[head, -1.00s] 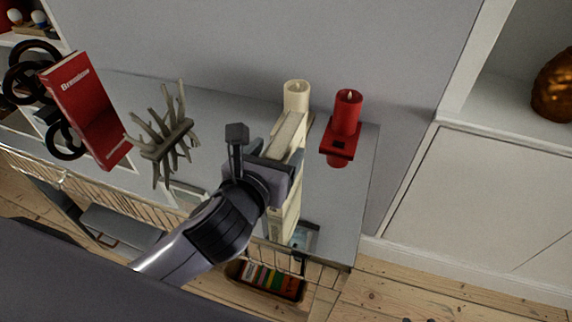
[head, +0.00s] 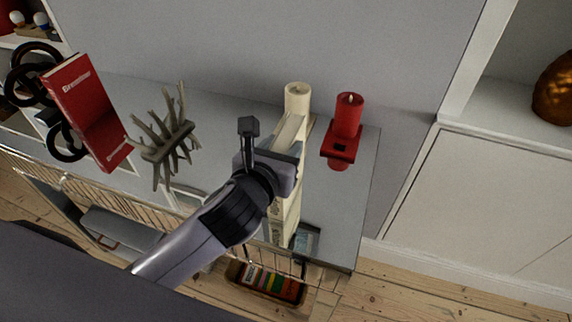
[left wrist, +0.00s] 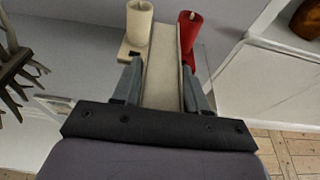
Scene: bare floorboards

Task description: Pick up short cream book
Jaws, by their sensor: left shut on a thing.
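The cream book (head: 287,128) stands upright on the grey shelf top, in front of a cream candle, partly hidden by my gripper in the head view. In the left wrist view the cream book (left wrist: 162,68) lies between the two fingers. My left gripper (left wrist: 160,88) is shut on it, one finger on each side. In the head view my left gripper (head: 282,155) covers the book's middle; its lower part shows below the gripper. I cannot tell whether the book is clear of the surface. My right gripper is not in view.
A cream candle (head: 297,97) and a red candle (head: 347,115) on a red holder stand close by. A grey branching ornament (head: 166,140) and a red book (head: 88,110) are to the left. A basket (head: 268,282) of books is below. The shelf top (head: 335,200) is bare at right.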

